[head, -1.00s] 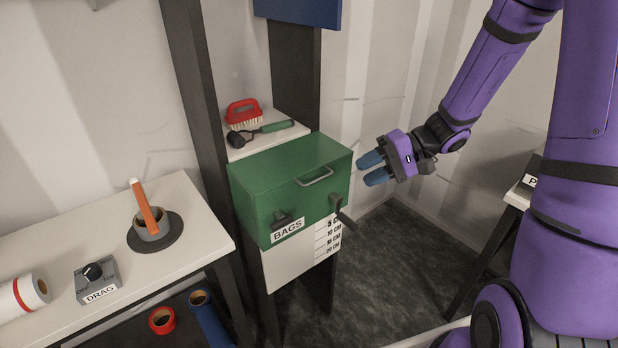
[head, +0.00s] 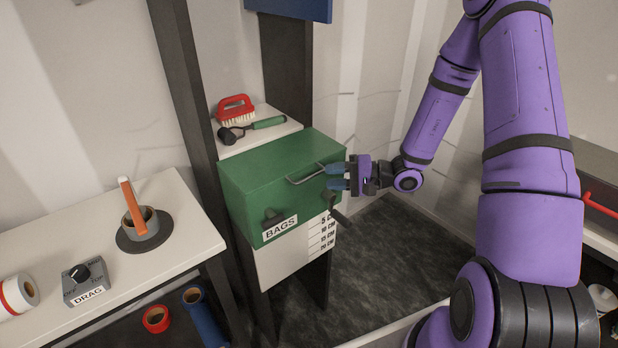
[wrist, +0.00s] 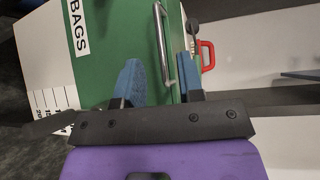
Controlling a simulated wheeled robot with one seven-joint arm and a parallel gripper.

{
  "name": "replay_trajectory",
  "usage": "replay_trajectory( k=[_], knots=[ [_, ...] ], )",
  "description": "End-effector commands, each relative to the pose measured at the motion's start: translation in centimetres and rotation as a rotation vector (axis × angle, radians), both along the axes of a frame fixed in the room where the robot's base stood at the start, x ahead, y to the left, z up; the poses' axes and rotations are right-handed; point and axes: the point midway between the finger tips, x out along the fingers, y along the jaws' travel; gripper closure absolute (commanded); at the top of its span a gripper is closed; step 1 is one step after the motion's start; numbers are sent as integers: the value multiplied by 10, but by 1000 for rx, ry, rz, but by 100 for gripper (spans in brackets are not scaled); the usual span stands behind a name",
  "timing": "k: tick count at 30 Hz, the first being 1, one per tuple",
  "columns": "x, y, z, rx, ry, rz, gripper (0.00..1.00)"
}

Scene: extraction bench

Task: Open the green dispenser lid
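The green dispenser (head: 245,190) is a box with a "BAGS" label (head: 281,229) on its front. Its lid (head: 282,152) looks closed. A metal bar handle (head: 300,179) sits at the lid's front edge and also shows in the wrist view (wrist: 162,40). My gripper (head: 331,178) is at the handle's right end, its two blue fingers apart. In the wrist view the near end of the handle lies between the fingers (wrist: 165,78), with gaps visible; I cannot tell whether either finger touches it.
A dark lever (head: 337,211) juts from the dispenser's right side below my gripper. A red brush (head: 236,108) and a green-handled roller (head: 255,128) lie on the shelf behind. A white bench (head: 80,231) with a tape roll (head: 138,224) stands left.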

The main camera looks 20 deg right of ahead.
Motion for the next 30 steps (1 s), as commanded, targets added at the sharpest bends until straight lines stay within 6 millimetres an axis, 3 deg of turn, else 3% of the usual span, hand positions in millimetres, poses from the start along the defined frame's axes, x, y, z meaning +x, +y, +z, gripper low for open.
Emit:
replay_trajectory(
  k=[6, 12, 24, 28, 30],
  knots=[
    [16, 34, -5, 0, -1, 4, 65],
    [25, 53, -8, 0, 0, 2, 65],
    [28, 58, -9, -1, 0, 0, 65],
    [28, 57, -9, -1, 1, 1, 95],
    [28, 57, -9, -1, 1, 1, 100]
  ],
)
